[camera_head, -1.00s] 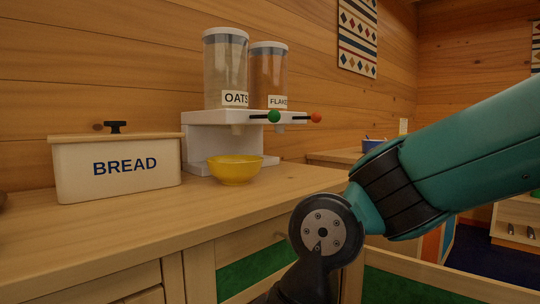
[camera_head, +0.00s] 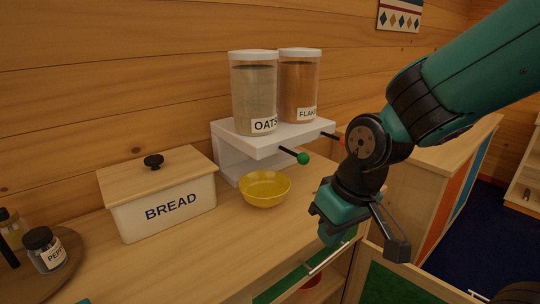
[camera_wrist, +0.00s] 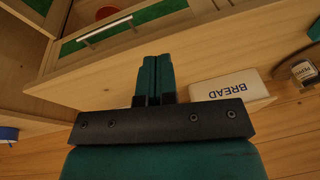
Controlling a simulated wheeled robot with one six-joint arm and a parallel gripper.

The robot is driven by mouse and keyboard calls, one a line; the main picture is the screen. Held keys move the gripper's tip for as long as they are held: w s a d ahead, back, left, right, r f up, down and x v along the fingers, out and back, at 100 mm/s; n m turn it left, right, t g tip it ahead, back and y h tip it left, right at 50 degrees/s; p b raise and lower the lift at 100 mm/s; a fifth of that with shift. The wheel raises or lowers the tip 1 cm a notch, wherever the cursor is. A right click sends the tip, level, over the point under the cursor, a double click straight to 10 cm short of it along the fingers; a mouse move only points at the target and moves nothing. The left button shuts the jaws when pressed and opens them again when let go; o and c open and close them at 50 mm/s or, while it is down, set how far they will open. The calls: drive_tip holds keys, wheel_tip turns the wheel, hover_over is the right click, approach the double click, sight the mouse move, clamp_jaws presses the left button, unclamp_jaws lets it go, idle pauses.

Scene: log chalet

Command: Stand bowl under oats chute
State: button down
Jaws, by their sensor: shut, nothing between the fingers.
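The yellow bowl (camera_head: 264,190) stands upright and looks empty on the counter, at the dispenser's front below the oats side. The oats canister (camera_head: 255,95) sits on the white dispenser stand (camera_head: 240,145), its green-knobbed lever (camera_head: 302,158) sticking out to the front. The chute is hidden by the stand's top from this angle, so I cannot tell if the bowl is centred under it. My gripper (camera_head: 338,234) is right of the bowl, apart from it, near the counter's front edge. In the wrist view its fingers (camera_wrist: 158,70) are together and empty.
The flakes canister (camera_head: 299,88) is beside the oats. The bread box (camera_head: 165,200) stands left of the bowl, with a pepper jar (camera_head: 45,250) on a round board further left. A red object (camera_head: 310,281) lies in the open space below the counter.

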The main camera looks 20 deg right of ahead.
drive_tip(key=w+d+r+h+p, duration=0.1)
drive_tip(key=w+d+r+p, duration=0.2)
drive_tip(key=r+p, duration=0.55)
drive_tip(key=n+t+h+p, duration=0.55)
drive_tip(key=n+p, duration=0.25)
drive_tip(key=n, duration=2)
approach(271, 202)
drive_tip(key=f, duration=0.4)
drive_tip(key=shift+s+d+y, duration=0.15)
drive_tip(key=shift+d+y, duration=0.1)
drive_tip(key=shift+d, duration=0.1)
drive_tip(key=shift+w+d+r+p, duration=0.1)
drive_tip(key=shift+w+d+p, duration=0.2)
drive_tip(key=shift+w, duration=0.3)
drive_tip(key=shift+w+d+p, duration=0.15)
drive_tip(key=shift+w+d, duration=0.15)
drive_tip(key=shift+w, duration=0.25)
drive_tip(key=shift+w+d, duration=0.35)
drive_tip(key=shift+w, duration=0.35)
